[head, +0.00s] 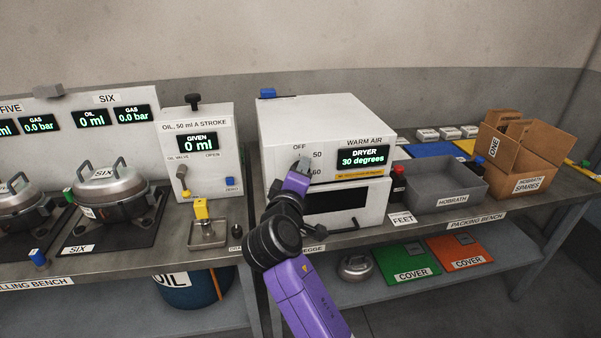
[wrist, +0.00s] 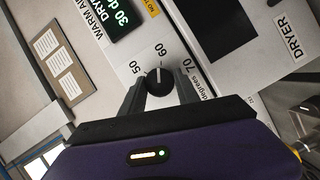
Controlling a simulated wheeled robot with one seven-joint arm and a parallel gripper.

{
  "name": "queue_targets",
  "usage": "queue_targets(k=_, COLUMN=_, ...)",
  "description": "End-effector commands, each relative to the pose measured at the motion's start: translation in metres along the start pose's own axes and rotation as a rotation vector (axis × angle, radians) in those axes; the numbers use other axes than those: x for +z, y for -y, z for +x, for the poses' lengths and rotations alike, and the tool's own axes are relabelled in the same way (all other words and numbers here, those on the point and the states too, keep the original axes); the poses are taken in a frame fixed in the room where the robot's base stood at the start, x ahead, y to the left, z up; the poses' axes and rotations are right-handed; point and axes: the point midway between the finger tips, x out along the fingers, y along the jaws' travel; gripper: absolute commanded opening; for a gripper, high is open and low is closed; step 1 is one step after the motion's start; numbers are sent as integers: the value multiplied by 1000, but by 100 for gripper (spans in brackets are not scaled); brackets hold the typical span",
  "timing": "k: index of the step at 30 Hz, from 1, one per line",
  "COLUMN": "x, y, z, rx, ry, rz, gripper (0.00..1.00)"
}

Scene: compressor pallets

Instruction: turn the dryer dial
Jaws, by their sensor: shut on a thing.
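The dryer (head: 325,120) is a white box on the bench, with OFF, 50 and 60 printed on its front. Its display (head: 362,158) reads DRYER 30 degrees. In the wrist view the black round dial (wrist: 158,81) sits among the marks 50, 60 and 70. A pale line on the dial appears to point towards 60. My gripper (wrist: 161,88) has one finger on each side of the dial and is shut on it. In the head view my gripper (head: 300,168) is at the dryer's front and hides the dial.
The oil dispenser (head: 197,150) stands to the left. A grey tray (head: 447,190) and an open cardboard box (head: 515,160) are to the right.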

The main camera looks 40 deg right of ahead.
Motion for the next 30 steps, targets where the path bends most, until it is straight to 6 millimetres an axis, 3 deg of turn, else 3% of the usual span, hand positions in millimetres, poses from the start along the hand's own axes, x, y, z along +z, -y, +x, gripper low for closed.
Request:
queue_targets(k=17, x=3, y=2, z=1, rx=-15, ry=8, rz=29, gripper=0)
queue_targets(k=18, x=3, y=2, z=1, rx=-15, ry=8, rz=28, gripper=44)
queue_targets(k=20, x=3, y=2, z=1, rx=-15, ry=7, rz=28, gripper=55)
queue_targets(k=21, x=2, y=1, z=1, rx=-15, ry=7, rz=28, gripper=59)
queue_targets(k=30, x=1, y=0, z=0, rx=-13, ry=3, rz=29, gripper=59)
